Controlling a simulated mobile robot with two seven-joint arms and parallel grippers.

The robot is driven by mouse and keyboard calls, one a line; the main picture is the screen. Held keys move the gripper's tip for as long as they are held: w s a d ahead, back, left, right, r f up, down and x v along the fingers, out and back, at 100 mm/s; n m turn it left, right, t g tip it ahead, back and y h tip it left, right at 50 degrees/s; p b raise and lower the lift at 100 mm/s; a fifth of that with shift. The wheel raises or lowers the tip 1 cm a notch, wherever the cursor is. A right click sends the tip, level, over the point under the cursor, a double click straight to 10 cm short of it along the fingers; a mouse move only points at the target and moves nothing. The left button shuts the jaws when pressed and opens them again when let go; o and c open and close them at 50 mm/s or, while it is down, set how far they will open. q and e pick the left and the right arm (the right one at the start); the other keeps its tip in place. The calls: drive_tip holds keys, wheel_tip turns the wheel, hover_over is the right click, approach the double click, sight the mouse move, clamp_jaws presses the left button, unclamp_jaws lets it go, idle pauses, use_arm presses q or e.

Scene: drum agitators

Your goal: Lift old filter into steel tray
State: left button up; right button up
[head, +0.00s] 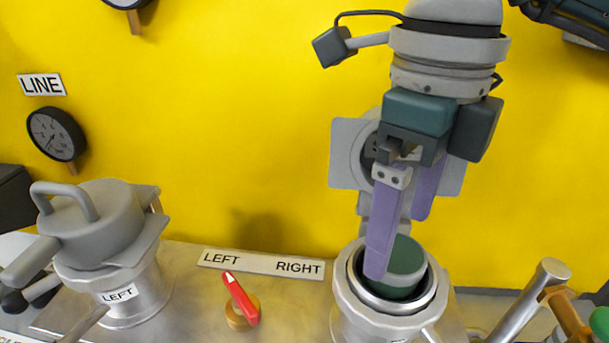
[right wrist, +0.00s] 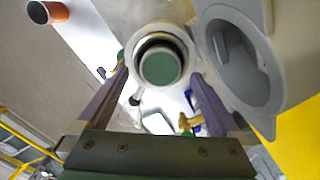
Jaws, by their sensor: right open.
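The old filter, with a dark green round top (head: 406,258), stands inside the open right housing (head: 343,290). In the right wrist view the filter (right wrist: 160,66) shows as a green disc within the housing's ring. My right gripper (head: 398,246) has two purple fingers pointing down, spread apart. One finger hangs in front of the filter in the head view, the other behind it. In the right wrist view the fingers (right wrist: 160,80) lie on either side of the housing opening. I cannot tell if they touch the filter. I cannot make out the steel tray with certainty. My left gripper is not in view.
The right housing's grey lid (head: 350,155) stands open behind my gripper. The left housing (head: 103,225) is lidded. A red selector lever (head: 240,298) sits between them, below the LEFT/RIGHT plate (head: 262,264). A metal pipe handle (head: 520,300) stands at right. A yellow wall (head: 250,120) is behind.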

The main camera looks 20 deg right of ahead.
sight(407, 265)
drive_tip(key=shift+f, duration=1.4)
clamp_jaws()
